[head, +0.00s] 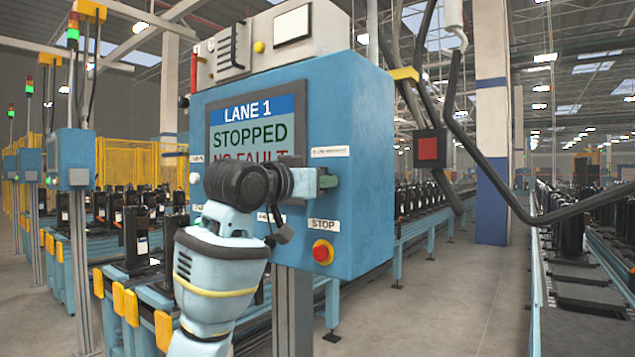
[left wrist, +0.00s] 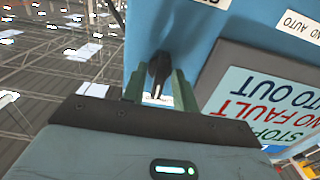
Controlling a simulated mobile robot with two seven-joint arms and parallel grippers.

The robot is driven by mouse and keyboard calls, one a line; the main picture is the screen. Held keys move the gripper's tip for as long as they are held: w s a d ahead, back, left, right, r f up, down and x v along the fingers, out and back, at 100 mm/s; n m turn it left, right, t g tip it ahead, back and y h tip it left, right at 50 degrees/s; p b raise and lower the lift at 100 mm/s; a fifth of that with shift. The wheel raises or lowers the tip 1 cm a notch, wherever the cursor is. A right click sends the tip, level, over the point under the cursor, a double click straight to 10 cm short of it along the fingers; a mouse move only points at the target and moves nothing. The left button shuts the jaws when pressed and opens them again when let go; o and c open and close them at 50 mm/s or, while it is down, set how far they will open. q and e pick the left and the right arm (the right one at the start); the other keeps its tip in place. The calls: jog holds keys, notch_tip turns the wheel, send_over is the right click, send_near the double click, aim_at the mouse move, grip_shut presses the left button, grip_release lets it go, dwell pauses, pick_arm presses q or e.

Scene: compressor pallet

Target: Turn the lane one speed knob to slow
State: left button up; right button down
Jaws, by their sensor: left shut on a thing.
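The lane one control box (head: 350,100) is blue, with a screen (head: 250,128) reading LANE 1, STOPPED and, partly covered, NO FAULT. My left gripper (head: 326,181) reaches across the front of the box to its right part, below a small white label (head: 330,152) too small to read. In the left wrist view, the two greenish fingers of this gripper (left wrist: 159,92) stand on either side of a black knob (left wrist: 157,68) on the blue face, shut on it. The knob's pointer setting cannot be read. My right gripper is not in view.
A red stop button (head: 322,251) on a yellow base sits below the STOP label, under my left gripper. My left arm hides the panel's lower left controls. A dark pendant box with a red face (head: 429,149) hangs at the right. Conveyor lines run behind; the right floor is open.

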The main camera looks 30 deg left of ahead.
pick_arm(q)
jog(key=n, duration=1.2)
dwell(0.5)
jog(key=o, duration=0.6)
jog(key=s, duration=0.7)
jog(key=shift+s+a, duration=0.3)
jog(key=shift+s, duration=0.1)
